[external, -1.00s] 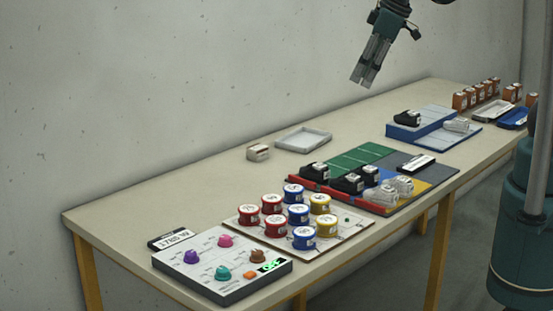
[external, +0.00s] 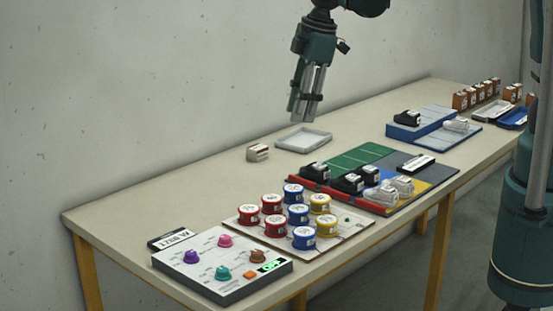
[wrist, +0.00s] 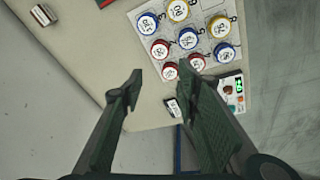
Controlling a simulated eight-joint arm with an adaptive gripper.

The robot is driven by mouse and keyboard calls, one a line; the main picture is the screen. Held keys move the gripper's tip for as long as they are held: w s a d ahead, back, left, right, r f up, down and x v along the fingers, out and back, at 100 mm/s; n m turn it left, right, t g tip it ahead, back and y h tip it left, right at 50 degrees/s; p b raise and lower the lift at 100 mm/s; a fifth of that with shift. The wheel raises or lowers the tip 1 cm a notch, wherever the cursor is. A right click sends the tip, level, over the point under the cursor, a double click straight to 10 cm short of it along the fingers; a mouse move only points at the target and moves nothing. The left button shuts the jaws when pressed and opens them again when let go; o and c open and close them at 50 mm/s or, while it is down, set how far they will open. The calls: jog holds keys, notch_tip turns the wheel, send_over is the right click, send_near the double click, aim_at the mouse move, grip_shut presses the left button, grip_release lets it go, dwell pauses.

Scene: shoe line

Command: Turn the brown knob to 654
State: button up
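The brown knob (external: 258,256) sits on the right part of a white control panel (external: 222,295) at the near end of the table. A small display (external: 272,266) with green lit characters is beside it; I cannot read the value. The panel also has purple, pink and teal knobs and an orange button (external: 249,275). My gripper (external: 306,120) hangs pointing down above the back of the table, well away from the panel. In the wrist view my gripper (wrist: 166,80) has its two fingers apart with nothing between them; the panel (wrist: 232,92) shows partly, right of the fingers.
A board (external: 352,235) with several red, blue and yellow round tins stands right of the panel. A small label display (external: 170,239) lies behind the panel. A white tray (external: 303,140) and a small pale box (external: 257,152) lie at the back. The table's left back area is clear.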

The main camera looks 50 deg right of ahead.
jog(key=s+a+f+n+g, duration=0.1)
jog(key=s+a+f+n, duration=0.15)
jog(key=a, duration=0.55)
jog(key=s+a+f+n, duration=0.15)
jog(key=a+f, duration=0.25)
jog(key=a, duration=0.4)
jog(key=n+g+h+p, duration=0.1)
jog(key=n+h+p, duration=0.1)
jog(key=n, duration=0.1)
send_over(257, 252)
notch_tip(257, 252, down, 8)
jog(key=shift+f, duration=0.25)
jog(key=shift+f, duration=0.2)
jog(key=shift+f+b, duration=0.35)
jog(key=shift+f, duration=3.35)
jog(key=c, duration=0.9)
